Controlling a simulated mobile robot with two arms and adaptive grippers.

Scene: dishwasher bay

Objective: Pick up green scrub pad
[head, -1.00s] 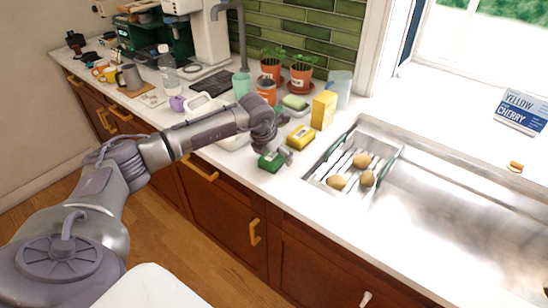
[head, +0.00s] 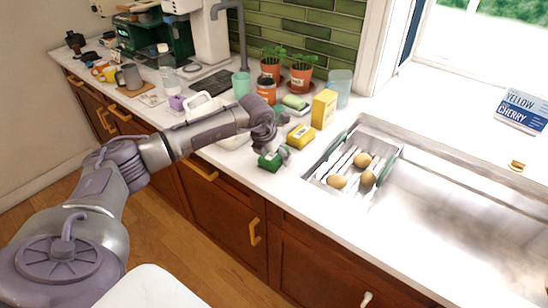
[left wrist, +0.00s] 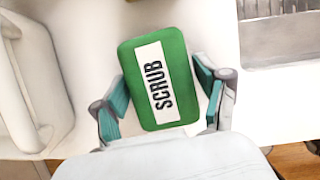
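The green scrub pad (head: 269,161) is a small green block near the front edge of the white counter, left of the sink. In the left wrist view the green scrub pad (left wrist: 157,80) shows its white "SCRUB" label face-on, slightly tilted. My left gripper (head: 275,152) is down at the pad. In the wrist view my left gripper (left wrist: 160,85) is open, with one teal-padded finger on each side of the pad. The fingertips are close to its sides; small gaps seem to show. The pad's underside is hidden. My right gripper is not in view.
A yellow sponge (head: 300,137) and a yellow box (head: 324,109) stand just behind and right. A green bar on a dish (head: 295,104) is farther back. A rack (head: 325,172) with potatoes sits at the sink. A white container (left wrist: 38,85) is close left in the wrist view.

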